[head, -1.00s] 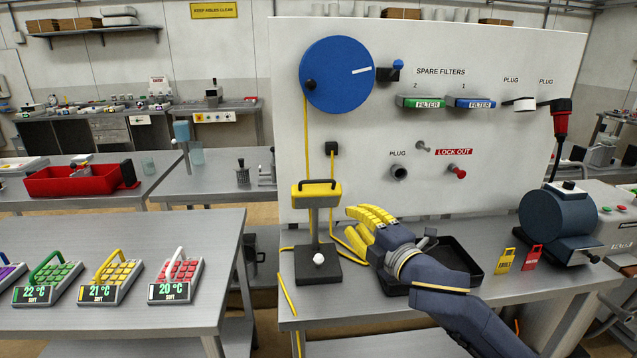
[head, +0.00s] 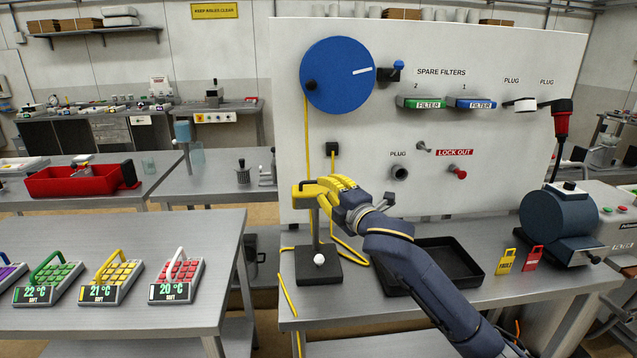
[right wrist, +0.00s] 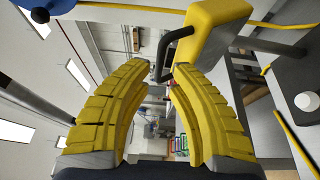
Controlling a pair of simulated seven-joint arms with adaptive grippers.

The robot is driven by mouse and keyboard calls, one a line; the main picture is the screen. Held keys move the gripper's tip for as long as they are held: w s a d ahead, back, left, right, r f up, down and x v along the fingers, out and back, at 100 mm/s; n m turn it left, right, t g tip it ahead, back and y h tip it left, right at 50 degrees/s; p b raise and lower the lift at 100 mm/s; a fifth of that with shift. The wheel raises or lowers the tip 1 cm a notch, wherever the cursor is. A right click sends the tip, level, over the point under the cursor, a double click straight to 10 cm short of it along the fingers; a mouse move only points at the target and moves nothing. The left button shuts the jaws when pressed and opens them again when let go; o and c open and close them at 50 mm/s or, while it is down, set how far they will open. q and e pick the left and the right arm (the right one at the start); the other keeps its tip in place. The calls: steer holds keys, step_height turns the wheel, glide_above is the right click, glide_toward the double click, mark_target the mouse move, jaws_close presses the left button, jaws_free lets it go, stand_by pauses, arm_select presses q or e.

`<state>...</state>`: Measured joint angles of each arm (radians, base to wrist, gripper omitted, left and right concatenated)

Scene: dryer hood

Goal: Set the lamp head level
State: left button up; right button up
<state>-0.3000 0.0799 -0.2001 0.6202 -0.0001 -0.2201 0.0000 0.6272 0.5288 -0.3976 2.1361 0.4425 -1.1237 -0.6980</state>
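The yellow lamp head (head: 302,197) sits on top of a thin grey post on a black base (head: 318,274) with a white ball knob. My right gripper (head: 318,190) is at the lamp head and covers much of it in the head view. In the right wrist view the lamp head (right wrist: 215,38) is at the upper right, and its black handle (right wrist: 172,50) lies between the fingertips. The right fingers (right wrist: 160,72) are apart, with a gap around the handle. Whether either finger touches it, I cannot tell. The exact tilt of the head is hard to judge. My left gripper is not in view.
A white panel with a blue disc (head: 337,76) stands behind, a yellow cord running down from it. A black tray (head: 455,262) lies right of the stand, under my right arm. Yellow and red tags and a blue motor (head: 556,222) are further right.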

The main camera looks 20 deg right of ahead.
mark_target(317, 193)
steer(key=shift+x, duration=2.3)
steer(key=shift+c, duration=0.5)
jaws_close()
